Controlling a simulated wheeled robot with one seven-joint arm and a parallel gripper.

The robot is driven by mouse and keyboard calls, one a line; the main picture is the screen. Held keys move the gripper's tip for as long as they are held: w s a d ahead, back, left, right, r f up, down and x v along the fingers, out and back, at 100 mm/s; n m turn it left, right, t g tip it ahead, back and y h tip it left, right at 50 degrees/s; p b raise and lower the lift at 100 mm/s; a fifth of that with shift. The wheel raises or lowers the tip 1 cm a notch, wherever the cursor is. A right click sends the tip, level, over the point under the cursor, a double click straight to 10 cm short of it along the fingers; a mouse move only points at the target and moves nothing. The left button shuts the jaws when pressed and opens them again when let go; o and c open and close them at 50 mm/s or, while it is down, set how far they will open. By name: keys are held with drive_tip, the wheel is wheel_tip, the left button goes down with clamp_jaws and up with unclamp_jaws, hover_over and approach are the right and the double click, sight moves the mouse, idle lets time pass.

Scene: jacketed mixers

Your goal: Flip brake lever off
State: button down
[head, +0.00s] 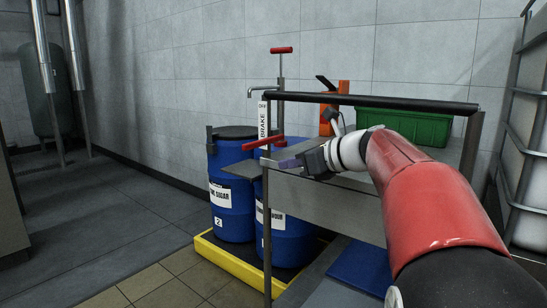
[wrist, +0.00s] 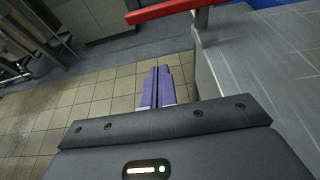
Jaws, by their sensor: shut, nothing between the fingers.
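The brake lever (head: 256,144) is a red bar at the corner post of a grey cart, below an upright white label (head: 263,120) reading BRAKE with OFF at its top. The lever lies roughly level in the head view. It also shows as a red bar (wrist: 165,10) at the top edge of the wrist view, partly cut off. My gripper (head: 278,164) is just below and right of the lever, apart from it as far as I can tell. In the wrist view its purple fingers (wrist: 157,72) are together and empty, pointing towards the tiled floor.
The grey cart (head: 325,197) has a black push bar (head: 375,102) and carries a green crate (head: 405,127). Blue drums (head: 232,205) stand behind it on a yellow-edged pallet (head: 220,266). A caged white tank (head: 530,150) stands at right. Floor at left is clear.

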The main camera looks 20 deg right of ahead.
sight(265, 141)
drive_tip(key=w+a, duration=0.5)
drive_tip(key=w, duration=0.2)
drive_tip(key=shift+r+b, duration=0.3)
drive_tip(key=shift+r, duration=0.15)
drive_tip(key=shift+a, duration=0.1)
